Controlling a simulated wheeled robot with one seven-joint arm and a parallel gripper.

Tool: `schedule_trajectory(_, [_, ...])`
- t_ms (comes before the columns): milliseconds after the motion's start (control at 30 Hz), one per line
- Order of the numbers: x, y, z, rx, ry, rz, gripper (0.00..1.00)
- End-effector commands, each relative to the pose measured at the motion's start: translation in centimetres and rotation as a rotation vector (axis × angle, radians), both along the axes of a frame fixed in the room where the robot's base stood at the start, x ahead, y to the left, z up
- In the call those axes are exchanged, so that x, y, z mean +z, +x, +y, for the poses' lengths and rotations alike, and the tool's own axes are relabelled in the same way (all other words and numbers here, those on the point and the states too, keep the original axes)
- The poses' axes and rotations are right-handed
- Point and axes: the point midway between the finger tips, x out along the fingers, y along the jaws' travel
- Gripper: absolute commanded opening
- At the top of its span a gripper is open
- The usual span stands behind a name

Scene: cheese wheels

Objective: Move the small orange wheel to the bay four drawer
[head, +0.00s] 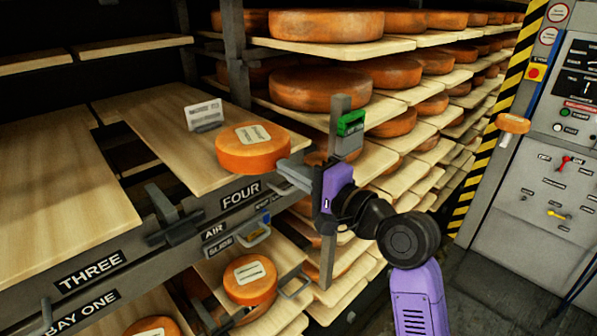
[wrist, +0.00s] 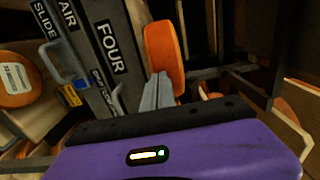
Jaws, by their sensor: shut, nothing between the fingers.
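A small orange wheel (head: 252,150) with a white paper label on top lies flat on the wooden board (head: 172,115) of the drawer marked FOUR, near its front right corner. My gripper (head: 286,174) is just right of this wheel, at the drawer's front edge, with its grey fingers shut and empty. In the wrist view, the wheel (wrist: 163,50) stands out close beyond my fingertips (wrist: 158,82). I cannot tell whether the fingers touch it. The FOUR plate (head: 240,195) is on the drawer front, below the wheel.
A white card (head: 204,113) stands on the board behind the wheel. Another labelled wheel (head: 249,279) lies on a lower drawer. Drawer THREE's board (head: 55,190) is bare at left. Racks of larger wheels (head: 325,88) fill the back. A control cabinet (head: 560,130) stands at right.

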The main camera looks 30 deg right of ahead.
Motion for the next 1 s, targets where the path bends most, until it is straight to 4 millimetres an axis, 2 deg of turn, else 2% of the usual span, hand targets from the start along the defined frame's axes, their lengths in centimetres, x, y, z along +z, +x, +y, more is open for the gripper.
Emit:
schedule_trajectory(300, [0.0,0.1,0.0,0.000,0.000,0.000,0.00])
schedule_trajectory(567, [0.1,2.3,0.8,0.000,0.000,0.000,0.00])
schedule_trajectory(1000, [0.0,2.3,0.8,-0.001,0.000,0.000,0.00])
